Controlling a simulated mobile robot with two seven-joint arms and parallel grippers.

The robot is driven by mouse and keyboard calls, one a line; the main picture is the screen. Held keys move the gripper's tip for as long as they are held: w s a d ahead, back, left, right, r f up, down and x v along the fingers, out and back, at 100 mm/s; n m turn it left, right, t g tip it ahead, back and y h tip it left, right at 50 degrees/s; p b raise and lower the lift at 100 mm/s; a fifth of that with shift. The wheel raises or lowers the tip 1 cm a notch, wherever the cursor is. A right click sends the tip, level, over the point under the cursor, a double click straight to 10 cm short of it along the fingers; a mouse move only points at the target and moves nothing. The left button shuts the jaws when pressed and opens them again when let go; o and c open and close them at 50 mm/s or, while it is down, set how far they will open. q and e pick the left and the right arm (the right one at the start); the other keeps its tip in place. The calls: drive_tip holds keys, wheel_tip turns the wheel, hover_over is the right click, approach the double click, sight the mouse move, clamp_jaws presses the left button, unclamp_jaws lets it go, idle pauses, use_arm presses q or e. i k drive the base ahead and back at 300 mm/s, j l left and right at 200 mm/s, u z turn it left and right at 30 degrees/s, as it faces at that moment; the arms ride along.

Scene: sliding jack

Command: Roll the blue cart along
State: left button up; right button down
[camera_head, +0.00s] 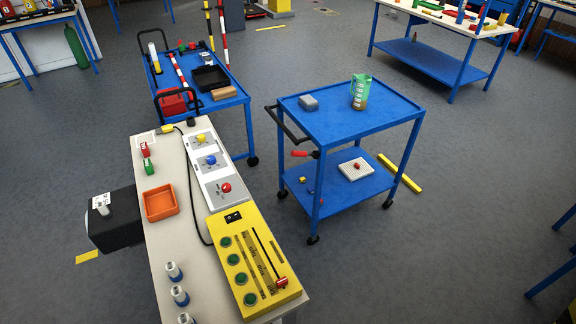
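A blue cart (335,125) with two shelves stands upright on the floor right of the picture's middle. Its black push handle (287,126) sticks out on the left side. A green and clear container (360,92) and a small grey box (309,103) stand on its top. Its lower shelf (325,203) holds a white tray (356,169) and small parts. A second blue cart (226,78) stands further back to the left, with a black handle at its near end and tools and bins on top. Neither of my grippers shows in the view.
A long bench (180,220) with a yellow control panel (250,262), an orange tray (161,203) and switch boxes fills the near left. A blue-framed table (430,57) stands at the back right.

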sight(336, 124)
drive_tip(key=j+z, duration=0.1)
drive_tip(key=i+l+u, duration=0.15)
drive_tip(key=l, duration=0.25)
drive_tip(key=i+l+u, duration=0.1)
drive_tip(key=l, duration=0.3)
drive_tip(key=i+l+u, duration=0.15)
drive_tip(key=l, duration=0.3)
drive_tip(key=l+u, duration=0.1)
drive_tip(key=l, duration=0.35)
drive_tip(key=i+l+u, duration=0.4)
drive_tip(key=l, duration=0.2)
drive_tip(key=i+l+u, duration=0.2)
drive_tip(key=l, duration=0.15)
drive_tip(key=i+l+u, duration=0.55)
drive_tip(key=i+l, duration=0.15)
drive_tip(key=l, duration=0.15)
drive_tip(key=i+l+u, duration=0.1)
drive_tip(key=i+l, duration=0.2)
drive_tip(key=i, duration=0.05)
